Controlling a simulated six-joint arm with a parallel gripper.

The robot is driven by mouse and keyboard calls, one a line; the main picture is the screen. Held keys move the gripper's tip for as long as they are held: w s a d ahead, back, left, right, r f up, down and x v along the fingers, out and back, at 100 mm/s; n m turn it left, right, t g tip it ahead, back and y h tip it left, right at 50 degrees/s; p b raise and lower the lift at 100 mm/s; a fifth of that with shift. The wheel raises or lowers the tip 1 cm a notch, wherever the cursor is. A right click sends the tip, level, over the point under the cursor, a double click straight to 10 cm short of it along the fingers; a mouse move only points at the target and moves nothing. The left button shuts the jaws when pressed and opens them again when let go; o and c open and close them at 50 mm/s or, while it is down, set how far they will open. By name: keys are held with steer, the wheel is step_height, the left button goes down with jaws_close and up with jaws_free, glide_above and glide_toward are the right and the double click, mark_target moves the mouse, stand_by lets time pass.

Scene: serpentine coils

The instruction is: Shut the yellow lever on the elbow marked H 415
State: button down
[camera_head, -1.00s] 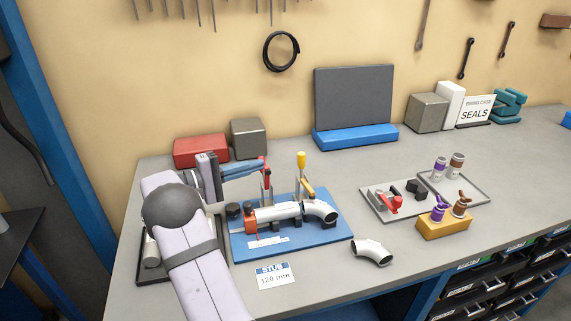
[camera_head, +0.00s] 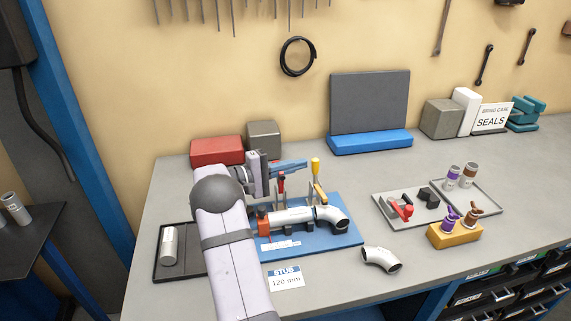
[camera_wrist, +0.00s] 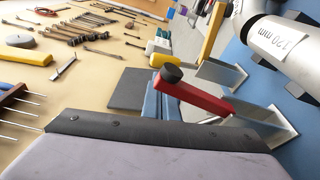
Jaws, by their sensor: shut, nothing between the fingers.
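The blue fixture plate (camera_head: 350,236) carries a silver pipe (camera_head: 290,216) with an elbow (camera_head: 332,215) at its right end. A yellow lever (camera_head: 316,167) stands upright behind the elbow; it also shows in the wrist view (camera_wrist: 212,32). A red lever (camera_head: 281,182) stands upright to its left, seen large in the wrist view (camera_wrist: 195,96). My gripper (camera_head: 304,163) is shut and empty, its blue fingers behind the red lever and the tips just left of the yellow lever's top. I cannot read an H 415 mark.
A loose elbow (camera_head: 381,259) lies in front of the plate. Trays with a red clamp (camera_head: 402,209) and small cylinders, and a yellow block (camera_head: 455,236), stand at right. A red box (camera_head: 217,150) and grey box (camera_head: 264,138) stand behind my arm.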

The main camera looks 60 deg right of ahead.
steer(key=shift+s+d, duration=0.3)
steer(key=shift+d, duration=0.15)
steer(key=shift+s+f+b, duration=0.1)
steer(key=shift+f+b, duration=0.05)
steer(key=shift+b, duration=0.2)
steer(key=s+m+b, duration=0.1)
steer(key=b, duration=0.4)
steer(key=shift+s+a+f+m, duration=0.1)
steer(key=shift+a+m, duration=0.2)
steer(key=shift+a, duration=0.1)
steer(key=shift+s+b, duration=0.1)
steer(key=shift+b, duration=0.25)
steer(key=b+v, duration=0.2)
steer(key=v, duration=0.6)
steer(key=shift+w, duration=0.35)
steer(key=shift+r, duration=0.25)
